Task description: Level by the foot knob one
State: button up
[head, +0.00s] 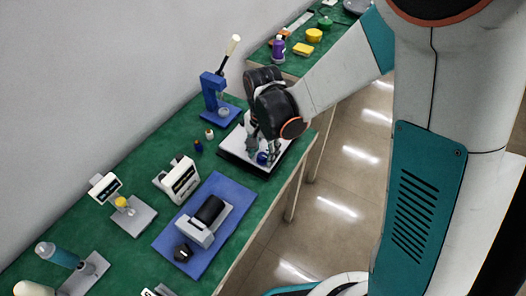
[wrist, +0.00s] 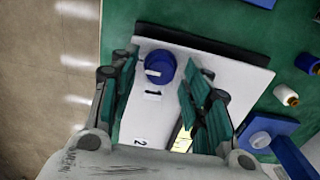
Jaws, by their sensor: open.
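A white levelling plate (wrist: 222,75) with a dark edge lies on the green bench top. A round blue knob (wrist: 160,67) with a white mark stands near its far edge, beside the printed label 1 (wrist: 153,93). The label 2 (wrist: 138,141) is lower on the plate. In the head view the blue knob (head: 262,157) shows below my gripper (head: 262,146). My gripper (wrist: 160,78) is open in the wrist view, one finger on each side of the knob, with visible gaps. A yellow-green patch (wrist: 182,138) is partly hidden by the right finger.
A blue press (head: 211,90) stands behind the plate. Small spools (head: 209,134) lie to the left. The bench edge drops to the floor (head: 330,210) at the right.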

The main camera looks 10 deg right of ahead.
grip_shut()
jog(key=shift+n, duration=0.4)
jog(key=n, duration=0.4)
jog(key=shift+n, duration=0.3)
jog(key=n, duration=0.4)
jog(key=shift+a+b, duration=0.15)
jog(key=shift+b, duration=0.2)
jog(key=n, duration=0.5)
jog(key=shift+n, duration=0.4)
jog(key=shift+a+n, duration=0.1)
jog(key=shift+n, duration=2.2)
jog(key=shift+s, duration=0.1)
